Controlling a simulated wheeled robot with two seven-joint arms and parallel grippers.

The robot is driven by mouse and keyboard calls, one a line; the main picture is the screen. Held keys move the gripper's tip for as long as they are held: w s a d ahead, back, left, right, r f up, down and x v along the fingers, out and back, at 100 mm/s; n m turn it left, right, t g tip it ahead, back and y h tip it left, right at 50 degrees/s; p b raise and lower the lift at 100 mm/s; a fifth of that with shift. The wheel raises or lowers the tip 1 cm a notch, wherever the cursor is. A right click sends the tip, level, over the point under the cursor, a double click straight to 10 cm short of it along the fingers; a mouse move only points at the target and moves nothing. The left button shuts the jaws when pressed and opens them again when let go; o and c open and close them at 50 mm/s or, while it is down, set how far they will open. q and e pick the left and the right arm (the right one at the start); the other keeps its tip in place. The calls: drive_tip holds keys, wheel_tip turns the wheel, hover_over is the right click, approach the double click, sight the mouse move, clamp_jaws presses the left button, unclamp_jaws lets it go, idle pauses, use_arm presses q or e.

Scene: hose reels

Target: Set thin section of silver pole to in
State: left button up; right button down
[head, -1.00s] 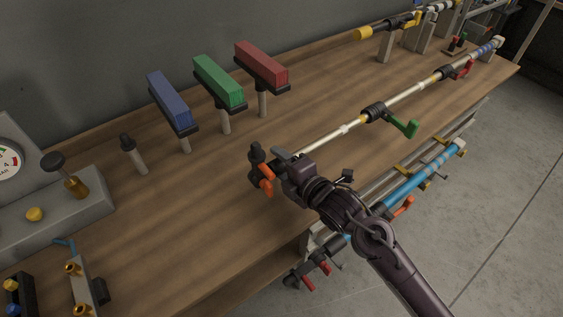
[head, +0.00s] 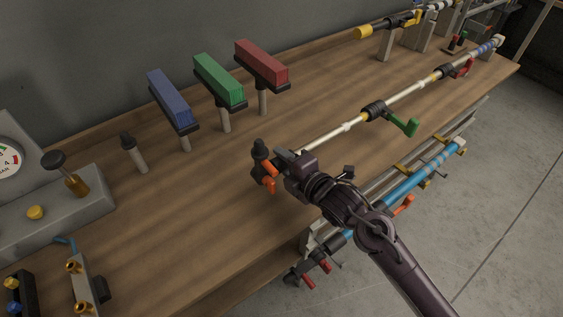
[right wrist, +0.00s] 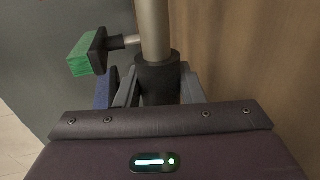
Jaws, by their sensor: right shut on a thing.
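The silver pole (head: 335,134) lies lengthwise over the bench, its thin section at the near left and a blue-striped part (head: 483,50) at the far right. A black clamp with a green lever (head: 405,126) and one with a red lever (head: 461,70) sit along it; the green lever sticks out to the right. My right gripper (head: 285,158) is shut on the black collar (right wrist: 158,75) at the near end of the thin section, beside an orange lever (head: 268,180). The gripper hides part of this end. My left gripper is not in view.
Blue (head: 168,97), green (head: 218,80) and red (head: 262,62) blocks stand on posts behind the pole. A gauge unit (head: 65,205) is at the left. A blue pole (head: 415,180) hangs along the bench's front side.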

sight(336, 136)
drive_tip(key=w+d, duration=0.3)
drive_tip(key=d, duration=0.1)
drive_tip(key=w+d+b, duration=0.1)
drive_tip(key=w+d, duration=0.2)
drive_tip(key=d, duration=0.1)
drive_tip(key=w+d+b, duration=0.1)
drive_tip(key=w+d, duration=0.2)
drive_tip(key=d, duration=0.2)
drive_tip(key=shift+w, duration=0.15)
drive_tip(key=c, duration=0.9)
unclamp_jaws()
drive_tip(key=shift+c, duration=0.2)
drive_tip(key=b+v, duration=0.1)
drive_tip(key=v, duration=0.6)
drive_tip(key=shift+f, duration=0.15)
drive_tip(key=shift+s+d+r, duration=0.2)
drive_tip(key=shift+s, duration=0.1)
